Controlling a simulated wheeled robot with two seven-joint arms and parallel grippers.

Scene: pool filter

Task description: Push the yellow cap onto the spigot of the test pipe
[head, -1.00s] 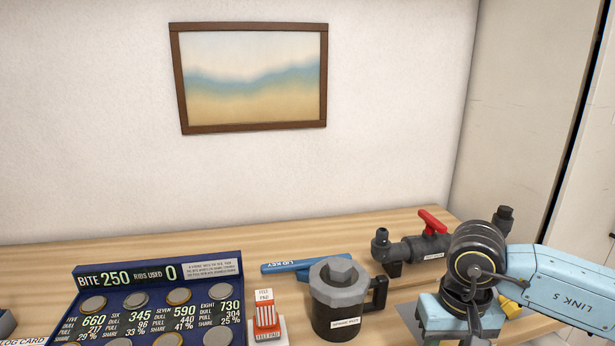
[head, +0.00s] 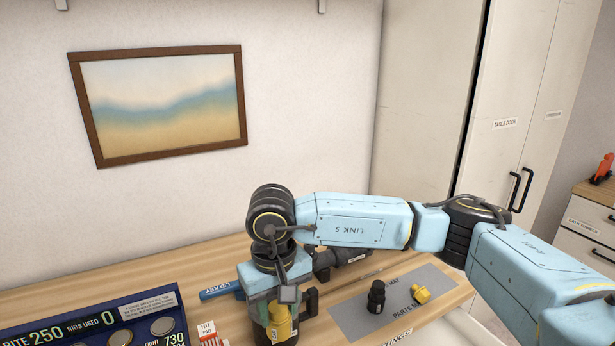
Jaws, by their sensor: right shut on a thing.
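My right gripper (head: 280,318) points down at the lower middle of the head view, shut on a yellow piece that looks like the yellow cap (head: 279,322). The fingertips are mostly hidden by the gripper body. The dark grey test pipe (head: 345,256) lies behind my right arm on the bench. Only part of it shows, and its red handle and spigot are hidden. The yellow piece in the gripper appears apart from the pipe, in front of it. My left gripper is not in view.
A dark pot's handle (head: 311,302) shows just beside the gripper. A grey parts mat (head: 350,318) at right holds a black fitting (head: 376,296) and another yellow fitting (head: 421,293). A blue lid key (head: 222,289) and a navy display board (head: 60,312) lie left.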

